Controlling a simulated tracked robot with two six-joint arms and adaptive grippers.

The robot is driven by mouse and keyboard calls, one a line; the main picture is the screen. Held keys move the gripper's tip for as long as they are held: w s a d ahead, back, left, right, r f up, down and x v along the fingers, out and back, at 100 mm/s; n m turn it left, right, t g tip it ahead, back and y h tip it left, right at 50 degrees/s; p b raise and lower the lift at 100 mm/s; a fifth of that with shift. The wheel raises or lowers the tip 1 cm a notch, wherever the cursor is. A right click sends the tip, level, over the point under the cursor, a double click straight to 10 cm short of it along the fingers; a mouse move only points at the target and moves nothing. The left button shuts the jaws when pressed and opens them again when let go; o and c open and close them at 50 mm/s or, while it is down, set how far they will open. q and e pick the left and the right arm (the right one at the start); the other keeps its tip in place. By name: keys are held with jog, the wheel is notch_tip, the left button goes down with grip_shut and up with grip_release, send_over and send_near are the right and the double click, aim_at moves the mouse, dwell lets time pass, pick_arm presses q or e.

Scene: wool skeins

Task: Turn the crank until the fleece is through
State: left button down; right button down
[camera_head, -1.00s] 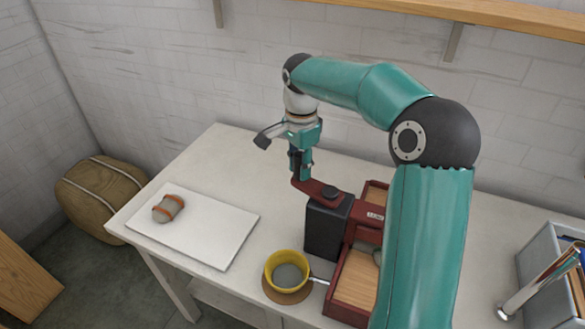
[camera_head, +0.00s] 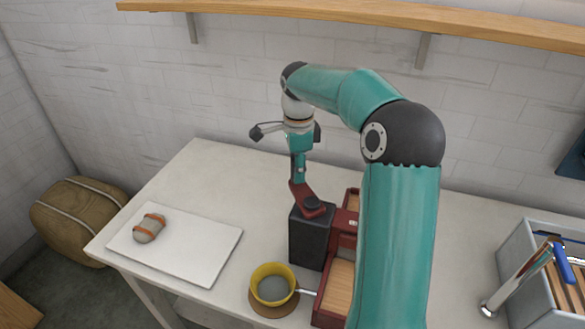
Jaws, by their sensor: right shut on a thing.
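The carder (camera_head: 313,237) stands on the table, a dark box joined to a red and wooden frame. Its red crank arm (camera_head: 305,197) lies on top of the dark box and points back and left from the hub. My right gripper (camera_head: 298,172) points down over the outer end of the crank and is shut on its handle. The handle itself is mostly hidden by the fingers. My own right arm covers much of the machine's right side, and I cannot make out any fleece in it. My left gripper is not in view.
A white board (camera_head: 195,251) at the table's left holds a grey skein with orange bands (camera_head: 149,228). A yellow bowl (camera_head: 272,270) sits on a round brown mat in front of the machine. A grey crate (camera_head: 535,290) stands at right. A wooden shelf (camera_head: 350,22) runs along the wall.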

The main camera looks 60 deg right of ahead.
jog(key=shift+d+r, duration=0.15)
jog(key=shift+d, duration=0.05)
jog(key=c, duration=0.9)
grip_release()
jog(key=shift+o, duration=0.2)
jog(key=shift+a, duration=0.1)
notch_tip(320, 180, up, 12)
jog(key=shift+f, duration=0.15)
